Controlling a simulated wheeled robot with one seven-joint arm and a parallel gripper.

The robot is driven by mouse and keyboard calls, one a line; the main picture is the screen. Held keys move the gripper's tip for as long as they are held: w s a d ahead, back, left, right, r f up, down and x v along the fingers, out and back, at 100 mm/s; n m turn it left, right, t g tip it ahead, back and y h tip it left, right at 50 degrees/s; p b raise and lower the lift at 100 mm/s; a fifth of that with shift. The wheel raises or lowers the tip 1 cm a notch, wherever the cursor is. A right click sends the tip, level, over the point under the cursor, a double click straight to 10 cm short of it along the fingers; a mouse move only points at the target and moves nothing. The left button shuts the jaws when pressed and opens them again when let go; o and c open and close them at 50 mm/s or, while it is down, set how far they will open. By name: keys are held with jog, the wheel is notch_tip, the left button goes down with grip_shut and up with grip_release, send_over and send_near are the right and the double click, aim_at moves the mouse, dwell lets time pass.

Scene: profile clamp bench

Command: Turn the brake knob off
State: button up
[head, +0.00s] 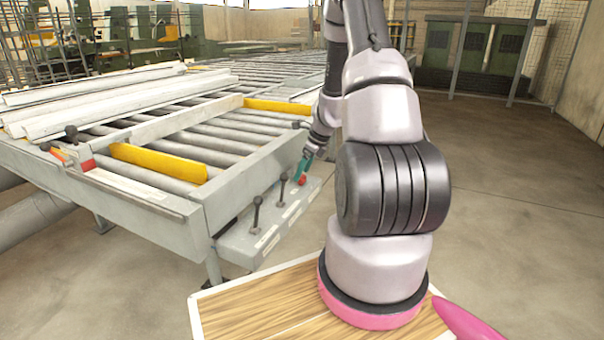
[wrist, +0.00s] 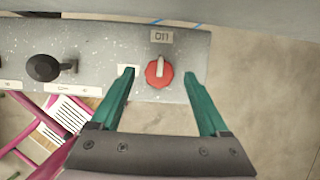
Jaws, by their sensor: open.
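The brake knob (wrist: 159,75) is a round red dial with a pale pointer bar, on a speckled grey panel (wrist: 98,50). In the wrist view its pointer stands nearly upright, towards a small marked label (wrist: 161,36) above it. My gripper (wrist: 160,74) is open, with one green finger on each side of the knob and a visible gap on both sides. I cannot tell how far the fingertips are above the panel. In the head view the red knob (head: 302,180) shows at the panel's far end, just below my gripper (head: 307,160).
A black-knobbed lever (wrist: 43,67) stands left of the knob in the wrist view. The head view shows upright levers (head: 257,212) along the panel, beside a roller table (head: 190,202) with yellow bars and pale profiles. Open floor (head: 500,200) lies to the right.

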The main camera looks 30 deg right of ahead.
jog(key=shift+w+a+f, duration=0.15)
jog(key=shift+w+f, duration=0.05)
jog(key=shift+f, duration=0.4)
grip_shut()
